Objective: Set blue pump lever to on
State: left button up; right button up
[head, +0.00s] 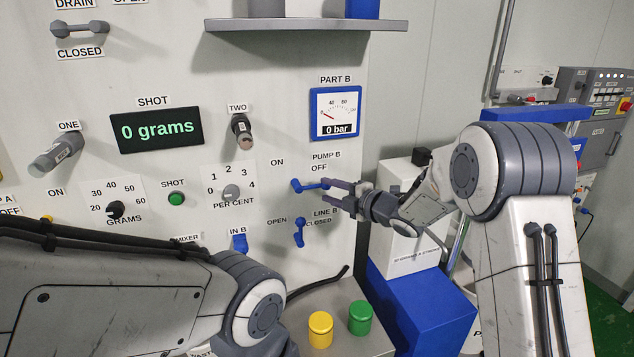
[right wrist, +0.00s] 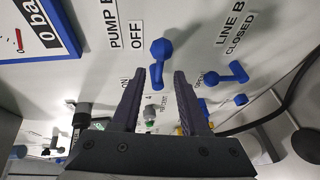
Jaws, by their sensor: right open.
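The blue pump lever (head: 309,186) is on the white panel under the PUMP B label. It lies nearly level, between its ON mark at left and OFF mark above right. My right gripper (head: 331,193) is open at the lever's right end, fingers pointing left along the panel. In the right wrist view the blue pump lever (right wrist: 158,62) shows ahead of and between the open fingers of my right gripper (right wrist: 159,76). Whether a finger touches it I cannot tell. My left arm crosses the lower left of the head view; its gripper is out of view.
The blue LINE B lever (head: 299,233) is just below the pump lever. A PART B gauge (head: 335,113) reading 0 bar is above. A grey shelf (head: 300,24) juts out higher up. A blue block (head: 420,305) is at lower right.

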aim_at(317, 187)
jog(key=p+x, duration=0.1)
jog(key=x, duration=0.3)
jog(key=shift+w+a+r+p, duration=0.1)
jog(key=shift+w+a+p, duration=0.1)
jog(key=shift+p, duration=0.1)
jog(key=shift+w+a+f, duration=0.25)
jog(key=shift+w+a, duration=0.2)
jog(key=shift+w, duration=0.05)
grip_shut()
dwell(0.6)
